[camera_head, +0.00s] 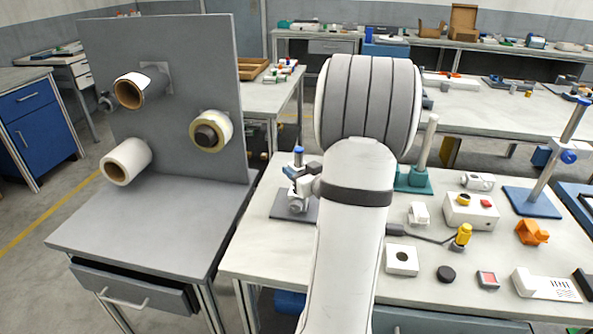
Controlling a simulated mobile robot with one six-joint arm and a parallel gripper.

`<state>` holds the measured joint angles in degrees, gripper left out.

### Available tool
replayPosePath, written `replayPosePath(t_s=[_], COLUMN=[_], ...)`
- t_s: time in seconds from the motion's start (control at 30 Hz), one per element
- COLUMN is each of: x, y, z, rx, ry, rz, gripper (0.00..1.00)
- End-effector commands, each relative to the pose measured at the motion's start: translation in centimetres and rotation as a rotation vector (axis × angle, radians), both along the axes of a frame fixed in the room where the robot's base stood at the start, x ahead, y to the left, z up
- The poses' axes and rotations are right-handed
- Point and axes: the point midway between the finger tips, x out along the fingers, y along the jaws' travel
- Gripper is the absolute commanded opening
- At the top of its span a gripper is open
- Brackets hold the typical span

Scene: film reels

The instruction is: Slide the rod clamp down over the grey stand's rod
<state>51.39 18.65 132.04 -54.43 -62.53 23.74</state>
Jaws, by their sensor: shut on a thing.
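The grey stand's dark grey base (279,204) lies at the left end of the long workbench, left of my arm. My gripper (302,184) is small and partly hidden beside my arm, over this base. It is shut on what seems to be the rod clamp, a small grey piece low over the base whose outline I cannot separate clearly. A thin upright part with a blue top rises just above. I cannot tell whether the clamp is around the rod or beside it.
A teal stand (414,184) with a pale rod is right of my arm. A blue stand (530,204) carries a blue clamp. An orange clamp (532,232), a control box (470,212) and small parts cover the right side. A panel (190,75) with film reels stands left.

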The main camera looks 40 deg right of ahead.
Motion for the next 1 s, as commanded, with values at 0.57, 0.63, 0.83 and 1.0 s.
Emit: replayPosePath(t_s=[0.57,0.63,0.83,1.0], x=[0.0,0.0,0.0,0.0], y=[0.0,0.0,0.0,0.0], z=[-2.3,-2.6,-3.6,-4.5], rx=[0.000,0.000,0.000,0.000], ry=[-0.001,-0.001,0.000,0.000], rz=[0.000,0.000,0.000,0.000], gripper=[0.13,0.13,0.13,0.13])
